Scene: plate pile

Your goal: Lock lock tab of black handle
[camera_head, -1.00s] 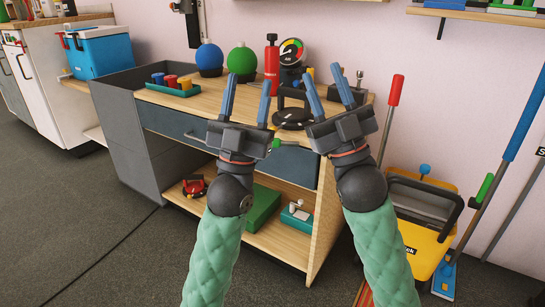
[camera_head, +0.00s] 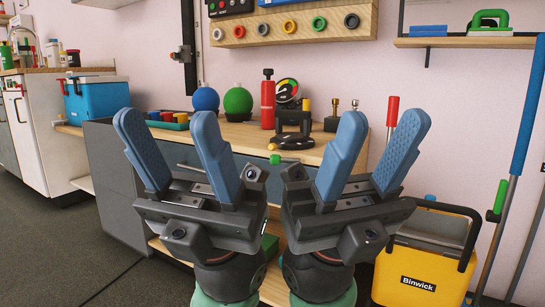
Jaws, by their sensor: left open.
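A black handle (camera_head: 293,119) stands on a stack of dark round plates (camera_head: 291,142) on the wooden worktop. Its lock tab cannot be made out clearly at this size. My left gripper (camera_head: 165,120) is in front of the workbench, its two blue fingers wide apart and empty. My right gripper (camera_head: 382,122) is also open and empty, in front of the worktop's right end. The handle shows in the gap between the two grippers, farther back, and neither gripper touches it.
A red cylinder (camera_head: 268,104), a dial gauge (camera_head: 287,90), and green (camera_head: 238,101) and blue (camera_head: 205,99) balls stand near the handle. A tray of coloured cups (camera_head: 168,122) is at left. A yellow box (camera_head: 418,270) stands on the floor at right.

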